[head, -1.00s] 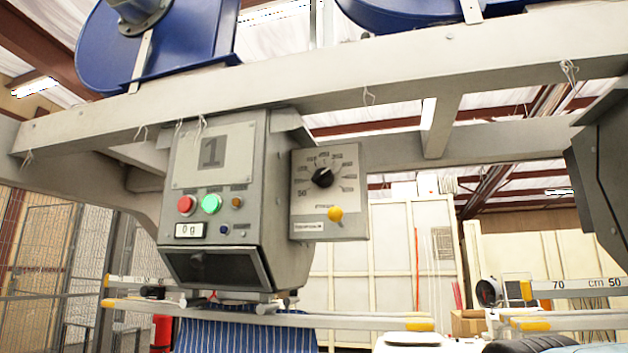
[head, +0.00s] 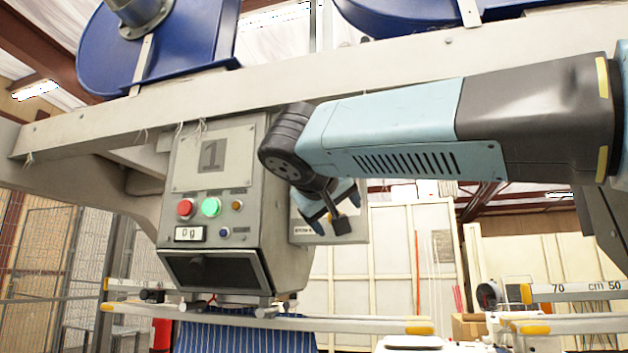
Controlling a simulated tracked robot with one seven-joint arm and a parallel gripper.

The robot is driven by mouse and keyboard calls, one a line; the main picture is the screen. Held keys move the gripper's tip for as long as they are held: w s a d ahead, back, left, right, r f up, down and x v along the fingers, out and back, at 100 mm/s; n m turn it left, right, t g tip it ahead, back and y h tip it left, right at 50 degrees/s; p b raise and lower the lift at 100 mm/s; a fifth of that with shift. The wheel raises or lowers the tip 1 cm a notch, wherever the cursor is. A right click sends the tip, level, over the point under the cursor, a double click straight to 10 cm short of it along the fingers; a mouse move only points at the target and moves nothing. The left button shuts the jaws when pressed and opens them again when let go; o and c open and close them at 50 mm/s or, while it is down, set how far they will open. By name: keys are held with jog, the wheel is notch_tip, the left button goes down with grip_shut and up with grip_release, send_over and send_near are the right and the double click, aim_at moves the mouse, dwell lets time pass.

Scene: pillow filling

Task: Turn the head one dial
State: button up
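Head one is a grey box marked 1 (head: 188,166), hanging under the beam at left of centre. Its dial panel (head: 358,234) is fixed to the box's right side. My arm and gripper now cover most of that panel, so the black dial knob and its scale are hidden. The finger gap is not clear from this angle.
The box front carries a red button (head: 186,207), a green button (head: 211,206) and a small display (head: 190,233). A long grey beam (head: 400,62) runs above my arm. Blue striped fabric (head: 240,335) hangs below the box. A rail (head: 370,322) crosses beneath.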

jog(key=s+a+r+m+t, duration=0.1)
jog(key=s+a+r+t, duration=0.15)
jog(key=a+r, duration=0.6)
jog(key=shift+t+h, duration=0.25)
jog(key=shift+h, duration=0.05)
jog(key=x, duration=0.5)
jog(key=d+r+x, duration=0.1)
jog(key=x, duration=0.9)
jog(key=shift+s+d+r, duration=0.2)
jog(key=shift+r, duration=0.1)
